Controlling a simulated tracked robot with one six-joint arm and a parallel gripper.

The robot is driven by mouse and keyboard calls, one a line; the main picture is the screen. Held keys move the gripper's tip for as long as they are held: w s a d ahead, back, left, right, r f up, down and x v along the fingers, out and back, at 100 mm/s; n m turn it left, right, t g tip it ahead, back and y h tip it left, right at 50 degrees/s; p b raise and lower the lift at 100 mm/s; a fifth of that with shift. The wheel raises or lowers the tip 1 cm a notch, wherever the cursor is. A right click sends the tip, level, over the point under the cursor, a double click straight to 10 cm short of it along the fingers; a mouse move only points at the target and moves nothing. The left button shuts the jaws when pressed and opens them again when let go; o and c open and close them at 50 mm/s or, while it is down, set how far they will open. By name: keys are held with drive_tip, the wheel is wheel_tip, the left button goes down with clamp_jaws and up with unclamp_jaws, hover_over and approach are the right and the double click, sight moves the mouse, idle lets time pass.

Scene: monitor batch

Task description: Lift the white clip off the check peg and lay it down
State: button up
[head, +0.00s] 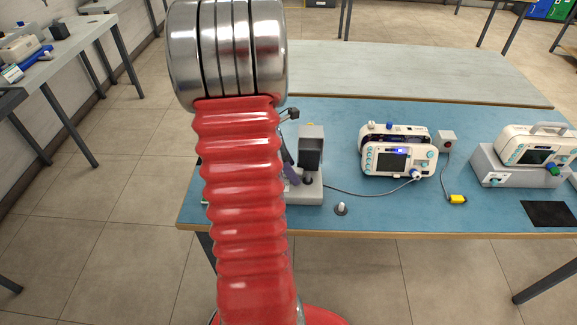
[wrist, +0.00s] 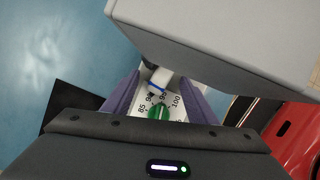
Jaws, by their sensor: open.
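In the wrist view, a small white piece with a blue band (wrist: 157,86), apparently the white clip, shows between the purple fingers of my gripper (wrist: 160,80). The fingers are apart, one on each side of it, and I see no firm contact. Below it are a green part (wrist: 159,112) and a white plate (wrist: 181,112) with printed numbers up to 100. The check peg itself cannot be made out. In the head view my gripper (head: 291,174) is mostly hidden behind my red arm, beside a grey upright block on a pale base (head: 310,194).
A large grey block (wrist: 235,40) stands close to the fingers in the wrist view. A thin cable runs from the base to a white monitor (head: 392,160). A small white-topped post (head: 341,208) stands near the front edge. Blue table (head: 400,215) is clear around it.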

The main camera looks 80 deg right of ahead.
drive_tip(key=shift+c, duration=0.2)
drive_tip(key=shift+a, duration=0.1)
drive_tip(key=c, duration=0.9)
drive_tip(key=shift+c, duration=0.2)
drive_tip(key=shift+a, duration=0.1)
drive_tip(key=o, duration=1)
drive_tip(key=shift+r, duration=0.1)
